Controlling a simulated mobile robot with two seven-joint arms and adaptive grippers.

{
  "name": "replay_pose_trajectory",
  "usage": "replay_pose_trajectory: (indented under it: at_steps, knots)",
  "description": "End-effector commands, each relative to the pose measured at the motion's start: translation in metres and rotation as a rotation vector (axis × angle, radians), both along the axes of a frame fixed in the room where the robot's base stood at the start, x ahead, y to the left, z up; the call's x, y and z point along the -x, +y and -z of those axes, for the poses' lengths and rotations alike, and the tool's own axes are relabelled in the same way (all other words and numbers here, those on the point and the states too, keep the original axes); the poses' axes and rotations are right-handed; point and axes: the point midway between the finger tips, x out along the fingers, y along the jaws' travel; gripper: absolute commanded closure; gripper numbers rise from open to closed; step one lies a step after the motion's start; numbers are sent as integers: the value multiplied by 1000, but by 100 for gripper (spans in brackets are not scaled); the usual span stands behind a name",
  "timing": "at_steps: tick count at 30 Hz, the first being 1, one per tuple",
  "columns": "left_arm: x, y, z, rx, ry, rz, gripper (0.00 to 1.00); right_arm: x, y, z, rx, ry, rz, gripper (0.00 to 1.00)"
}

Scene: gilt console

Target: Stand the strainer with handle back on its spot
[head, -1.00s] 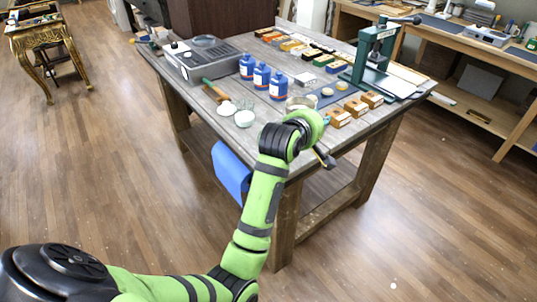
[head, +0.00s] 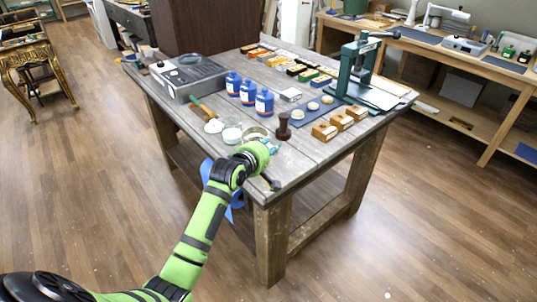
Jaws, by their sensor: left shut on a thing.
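The strainer with handle shows as a round metal bowl (head: 256,133) just beyond my left gripper (head: 262,152), over the near left part of the wooden table. A dark handle end sticks out on the near side of the gripper, by the table edge. My left gripper is shut on the strainer; its fingers are mostly hidden behind the green wrist. I cannot tell whether the strainer touches the table. My right gripper is not in view.
Left of the strainer are a glass dish (head: 231,135) and a white dish (head: 214,126). A brown tamper-like piece (head: 283,126) stands to its right. Blue bottles (head: 264,103) stand behind, wooden blocks (head: 324,131) to the right. The table's front corner (head: 262,195) is close.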

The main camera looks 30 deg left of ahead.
Motion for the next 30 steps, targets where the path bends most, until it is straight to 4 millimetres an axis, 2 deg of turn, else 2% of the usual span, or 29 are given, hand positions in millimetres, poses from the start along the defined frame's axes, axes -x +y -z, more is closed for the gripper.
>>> replay_pose_trajectory:
  at_steps: [3, 6, 18, 19, 20, 30]
  knots:
    - [1, 0, 19, -1, 5, 1, 100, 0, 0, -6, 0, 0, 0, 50]
    - [1, 0, 27, -1, 1, 0, 100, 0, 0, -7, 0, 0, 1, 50]
    - [0, -1, 33, 0, 0, 0, 100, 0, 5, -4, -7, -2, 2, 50]
    - [1, -1, 32, 1, 1, 0, 60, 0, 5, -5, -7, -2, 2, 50]
    - [1, -1, 32, 1, 2, 0, 48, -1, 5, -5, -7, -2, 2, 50]
    - [1, -1, 31, 0, 2, 1, 48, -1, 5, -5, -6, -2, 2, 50]
